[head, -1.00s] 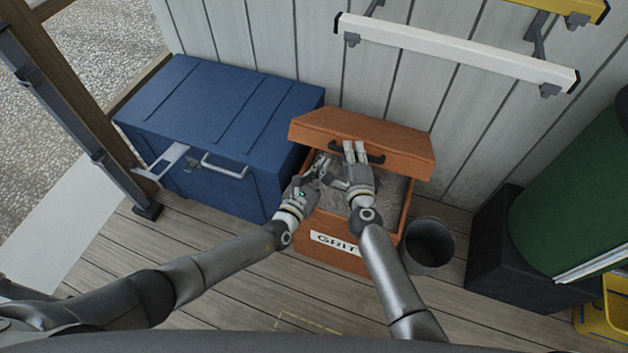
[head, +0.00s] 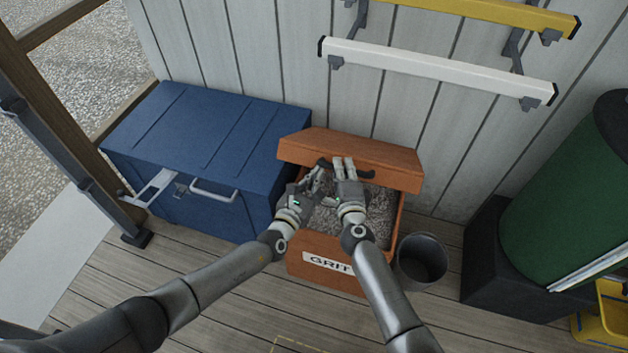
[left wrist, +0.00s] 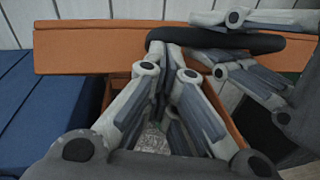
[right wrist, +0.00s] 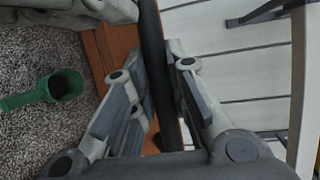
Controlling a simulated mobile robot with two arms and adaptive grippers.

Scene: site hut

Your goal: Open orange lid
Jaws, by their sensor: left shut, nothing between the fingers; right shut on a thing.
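The orange lid (head: 350,153) of the orange grit bin (head: 300,265) is tilted up and open at the back, with grey grit showing below it. Its black handle (head: 367,174) is on the front edge. My right gripper (head: 345,163) is shut on the handle; in the right wrist view the handle bar (right wrist: 153,60) runs between its fingers. My left gripper (head: 319,177) is shut and empty at the handle's left end. In the left wrist view its fingertips (left wrist: 172,50) are close together by the handle (left wrist: 260,42); I cannot tell whether they touch it.
A green scoop (right wrist: 45,90) lies on the grit. A blue chest (head: 200,130) stands left of the bin, a dark bucket (head: 422,262) right of it. A green drum (head: 570,190) on a black block stands farther right. White and yellow rails hang on the wall above the lid.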

